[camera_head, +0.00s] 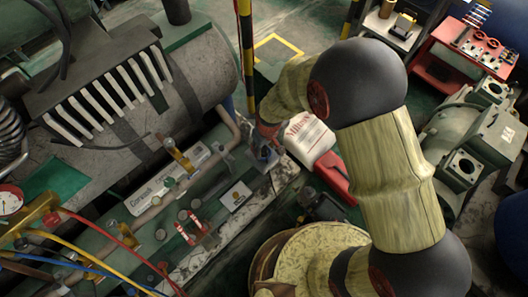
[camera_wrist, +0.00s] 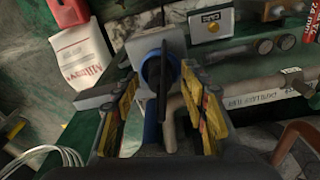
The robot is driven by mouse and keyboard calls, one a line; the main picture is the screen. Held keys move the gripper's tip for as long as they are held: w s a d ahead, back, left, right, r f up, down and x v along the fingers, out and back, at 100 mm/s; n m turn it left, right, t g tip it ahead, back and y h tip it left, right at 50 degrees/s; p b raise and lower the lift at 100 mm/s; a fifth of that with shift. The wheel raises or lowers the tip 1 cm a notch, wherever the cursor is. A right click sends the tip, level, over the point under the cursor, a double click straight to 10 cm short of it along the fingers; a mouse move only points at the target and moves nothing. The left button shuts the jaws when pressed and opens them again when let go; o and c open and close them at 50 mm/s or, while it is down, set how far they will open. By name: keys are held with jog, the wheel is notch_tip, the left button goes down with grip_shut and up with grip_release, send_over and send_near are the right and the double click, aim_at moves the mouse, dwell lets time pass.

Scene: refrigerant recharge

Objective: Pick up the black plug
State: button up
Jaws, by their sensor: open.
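In the wrist view, a thin black upright piece (camera_wrist: 163,85) stands in front of a blue ring on a grey fitting (camera_wrist: 128,47). It looks like the black plug, but I cannot tell for sure. My gripper (camera_wrist: 160,79) is open, its two yellow-and-black fingers on either side of this piece with gaps visible. I cannot tell how far ahead of the fingertips it is. In the head view, a small dark-blue fitting (camera_head: 267,154) shows at the right end of the pipe bench, below my arm's end. The fingers are hard to make out there.
A white printed bag (camera_head: 308,138) stands right of the fitting, with a red box (camera_head: 337,177) beside it.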

jog(key=shift+c, duration=1)
grip_shut()
jog(key=shift+r, duration=0.15)
